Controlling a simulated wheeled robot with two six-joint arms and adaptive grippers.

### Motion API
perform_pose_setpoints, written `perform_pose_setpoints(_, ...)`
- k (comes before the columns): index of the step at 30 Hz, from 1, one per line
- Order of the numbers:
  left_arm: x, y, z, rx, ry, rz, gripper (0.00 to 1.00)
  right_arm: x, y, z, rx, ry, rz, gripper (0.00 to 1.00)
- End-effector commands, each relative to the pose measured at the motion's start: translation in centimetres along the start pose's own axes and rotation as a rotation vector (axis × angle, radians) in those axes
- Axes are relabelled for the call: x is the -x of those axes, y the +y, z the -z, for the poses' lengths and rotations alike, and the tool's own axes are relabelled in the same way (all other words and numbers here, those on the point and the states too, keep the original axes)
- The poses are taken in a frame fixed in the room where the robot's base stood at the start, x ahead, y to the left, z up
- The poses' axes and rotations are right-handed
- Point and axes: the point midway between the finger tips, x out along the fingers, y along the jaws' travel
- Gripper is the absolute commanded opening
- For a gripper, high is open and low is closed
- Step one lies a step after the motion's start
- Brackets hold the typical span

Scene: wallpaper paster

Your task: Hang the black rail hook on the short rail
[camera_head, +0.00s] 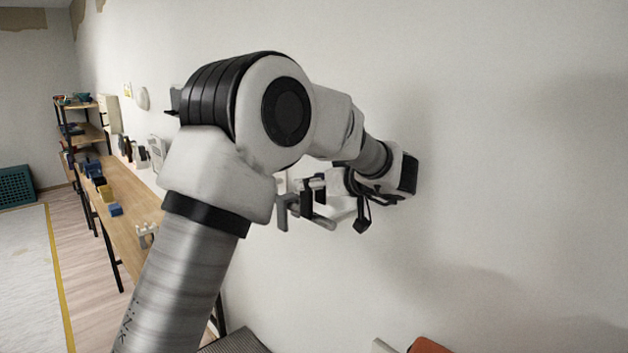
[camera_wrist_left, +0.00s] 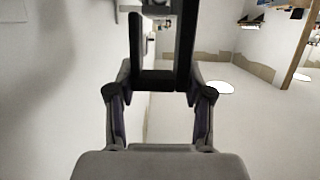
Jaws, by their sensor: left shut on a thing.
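My left gripper (camera_head: 307,208) is close to the white wall, its fingers partly hidden by my own arm. In the left wrist view its two dark fingers close around a black piece (camera_wrist_left: 157,80), which looks like the black rail hook. The piece spans the gap between the fingers, and its far end is hard to separate from them. I cannot clearly make out the short rail. My arm covers much of the wall around the gripper. My right gripper does not show.
A long wooden shelf table (camera_head: 137,203) with blue and yellow items runs along the wall at the left. A shelf unit (camera_head: 85,133) stands behind it. A teal crate (camera_head: 15,187) is on the far-left floor. An orange-red object (camera_head: 430,346) shows at the bottom edge.

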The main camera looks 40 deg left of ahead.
Motion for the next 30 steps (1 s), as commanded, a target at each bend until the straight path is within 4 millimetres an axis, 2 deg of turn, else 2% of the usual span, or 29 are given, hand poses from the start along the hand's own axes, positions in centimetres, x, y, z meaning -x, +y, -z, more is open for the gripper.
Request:
perform_pose_setpoints(9, 0.0, 0.0, 0.0, 0.001, 0.000, 0.000, 0.30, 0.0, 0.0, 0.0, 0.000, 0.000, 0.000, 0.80)
perform_pose_setpoints(18, 0.0, 0.0, 0.2, 0.001, 0.000, 0.000, 0.30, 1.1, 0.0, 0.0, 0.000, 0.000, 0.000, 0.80)
perform_pose_setpoints(30, 0.0, 0.1, 0.0, 0.001, 0.000, 0.000, 0.30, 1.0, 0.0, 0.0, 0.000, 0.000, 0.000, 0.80)
